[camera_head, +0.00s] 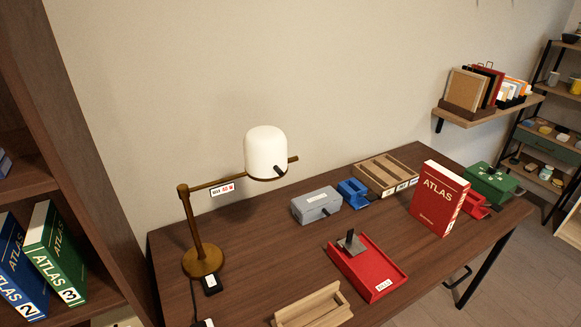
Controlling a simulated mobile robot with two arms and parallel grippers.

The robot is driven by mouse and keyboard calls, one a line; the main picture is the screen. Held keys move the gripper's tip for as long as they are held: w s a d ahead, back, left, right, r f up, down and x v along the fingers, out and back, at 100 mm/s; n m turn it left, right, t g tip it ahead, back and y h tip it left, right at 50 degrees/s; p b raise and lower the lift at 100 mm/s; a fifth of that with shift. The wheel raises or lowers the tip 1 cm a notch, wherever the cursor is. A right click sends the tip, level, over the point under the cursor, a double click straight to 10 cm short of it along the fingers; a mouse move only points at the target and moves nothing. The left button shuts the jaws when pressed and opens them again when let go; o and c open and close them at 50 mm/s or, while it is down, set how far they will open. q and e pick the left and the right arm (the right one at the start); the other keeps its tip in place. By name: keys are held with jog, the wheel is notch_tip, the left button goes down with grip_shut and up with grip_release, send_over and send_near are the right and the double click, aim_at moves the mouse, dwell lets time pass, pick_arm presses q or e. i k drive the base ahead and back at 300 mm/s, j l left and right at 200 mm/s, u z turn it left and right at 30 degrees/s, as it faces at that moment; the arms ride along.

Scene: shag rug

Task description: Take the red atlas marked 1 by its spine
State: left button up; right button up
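A red atlas (438,199) stands upright on the right part of the dark wooden desk (257,243). Its broad face reads ATLAS, with smaller lettering below that I cannot read. I cannot make out a number 1 on it. A blue atlas marked 2 (16,268) and a green atlas marked 3 (54,254) stand in the bookcase at the left. The green one leans. Neither of my grippers is in view.
A lamp (205,258) with a white shade stands on the desk's left. A red tray (368,268), wooden tray (313,306), grey box (316,205), blue holder (353,193), wooden organiser (386,174) and green box (491,182) surround the red atlas. A red holder (475,206) sits close behind it.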

aim_at(439, 195)
jog(key=z, duration=1.2)
jog(key=i+u, duration=0.1)
jog(key=u, duration=0.3)
jog(key=l+u, duration=0.15)
jog(key=u, duration=0.25)
jog(key=i+l+u, duration=0.1)
jog(key=u, duration=0.3)
jog(key=l+u, duration=0.2)
jog(key=u, duration=0.2)
jog(key=i+l+u, duration=0.1)
jog(key=l+u, duration=0.15)
jog(key=l, duration=0.5)
jog(key=l+u, duration=0.25)
jog(key=l, duration=0.5)
jog(key=l+u, duration=0.3)
jog(key=l, duration=0.45)
jog(key=k+l+u, duration=0.25)
jog(key=l, duration=0.45)
jog(key=i, duration=0.05)
